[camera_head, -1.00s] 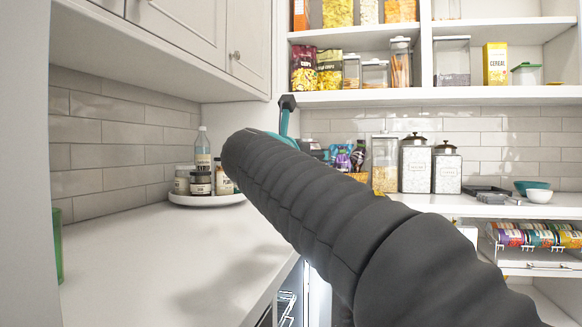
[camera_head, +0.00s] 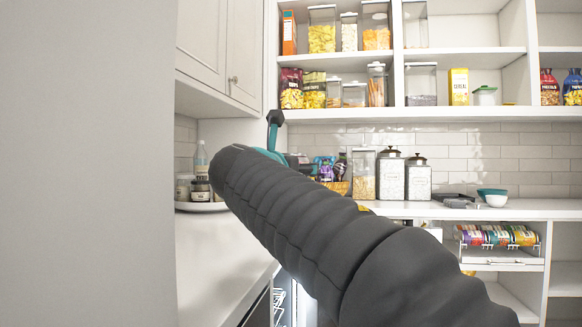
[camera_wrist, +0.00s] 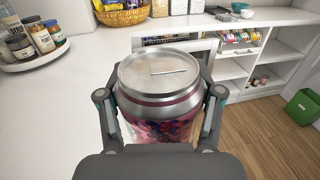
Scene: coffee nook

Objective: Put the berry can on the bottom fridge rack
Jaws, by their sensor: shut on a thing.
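The berry can (camera_wrist: 162,105) is in the wrist view, upright, with a silver lid facing the camera and a dark red and purple printed side. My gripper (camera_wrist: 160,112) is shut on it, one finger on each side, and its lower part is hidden. In the head view my arm hides the can, and only a small part of my gripper (camera_head: 274,125) shows above the arm's end. The fridge (camera_head: 282,300) shows only as a narrow lit strip with wire racks below the counter, mostly behind my arm. I cannot make out its bottom rack.
A white counter (camera_head: 215,255) runs along the left, with a round tray of jars (camera_wrist: 32,57) on it. A grey wall or panel (camera_head: 85,160) fills the left of the head view. Canisters (camera_head: 391,178) and a can dispenser (camera_head: 497,237) stand farther back. A green bin (camera_wrist: 303,107) stands on the wooden floor.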

